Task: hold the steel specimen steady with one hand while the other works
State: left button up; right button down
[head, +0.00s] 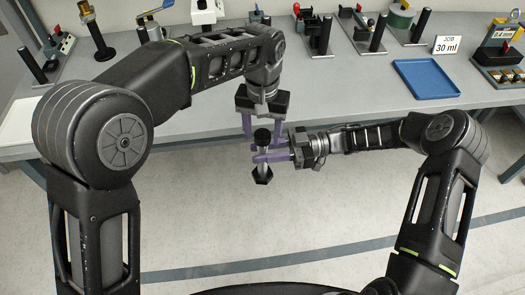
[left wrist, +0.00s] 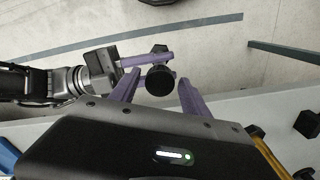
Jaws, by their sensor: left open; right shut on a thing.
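The steel specimen (head: 262,160) is upright in front of the bench, with a black upper end (head: 262,136) and a black hex-shaped lower end (head: 263,175). My right gripper (head: 260,153) comes in from the right and is shut on its shank with purple fingers. My left gripper (head: 255,133) points down from above, open, with its fingers at either side of the black upper end. In the left wrist view the round black end (left wrist: 160,80) sits between the spread purple fingers of my left gripper (left wrist: 158,88). Contact cannot be told.
The grey bench (head: 330,98) lies behind the grippers. On it are a blue tray (head: 426,78), a "JOB 30 ml" card (head: 446,46), several black-handled fixtures along the back and a rack (head: 499,55) at the right. The floor below the specimen is clear.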

pick_arm(q)
jog(key=shift+c, duration=0.2)
grip_shut()
jog(key=shift+m, duration=0.9)
jog(key=shift+o, duration=1.1)
grip_release()
notch_tip(320, 180, up, 8)
jog(key=shift+f, duration=0.25)
